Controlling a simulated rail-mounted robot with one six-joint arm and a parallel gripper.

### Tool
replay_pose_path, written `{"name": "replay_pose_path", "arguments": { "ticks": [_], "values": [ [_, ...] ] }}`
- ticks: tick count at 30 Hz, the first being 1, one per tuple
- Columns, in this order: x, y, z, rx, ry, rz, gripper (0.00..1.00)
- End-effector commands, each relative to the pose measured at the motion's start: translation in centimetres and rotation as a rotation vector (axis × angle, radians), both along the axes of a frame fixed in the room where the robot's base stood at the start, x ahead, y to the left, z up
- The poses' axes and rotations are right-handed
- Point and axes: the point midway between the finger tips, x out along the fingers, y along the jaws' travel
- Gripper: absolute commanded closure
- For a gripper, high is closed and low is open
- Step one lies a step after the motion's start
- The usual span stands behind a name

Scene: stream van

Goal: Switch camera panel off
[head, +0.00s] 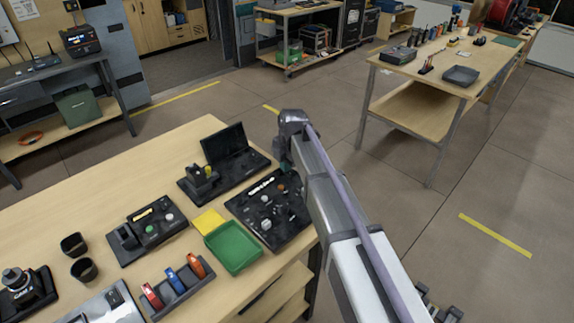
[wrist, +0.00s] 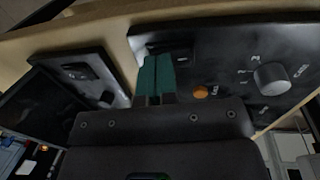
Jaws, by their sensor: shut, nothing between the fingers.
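The camera panel, a black slab (head: 290,212) with white lettering, lies near the right end of the wooden bench. In the wrist view, the panel (wrist: 226,62) has a grey knob (wrist: 271,78) with numbers and a "CAM" label, an orange button (wrist: 200,91), and a dark switch-like part (wrist: 182,49) partly behind my fingertips. My gripper's teal fingers (wrist: 157,62) are together and empty, over the panel's end by that part. I cannot tell whether they touch it, nor the switch's position. In the head view, my gripper (head: 285,160) is mostly hidden by my arm.
A black panel with a raised screen (head: 224,142) stands close behind. A yellow pad (head: 207,221) and green tray (head: 232,247) lie beside the camera panel. Another control box (head: 147,230) and a rack of coloured rolls (head: 178,287) are farther left.

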Motion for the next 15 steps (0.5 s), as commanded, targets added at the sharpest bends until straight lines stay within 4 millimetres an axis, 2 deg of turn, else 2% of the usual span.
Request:
{"name": "replay_pose_path", "arguments": {
  "ticks": [3,8,15],
  "values": [
    [0.1,0.0,-0.1,-0.006,0.007,0.0,1.0],
    [0.7,0.5,-1.4,-0.078,0.085,0.0,1.0],
    [0.5,0.6,-1.4,-0.073,0.082,0.0,1.0]
  ]
}}
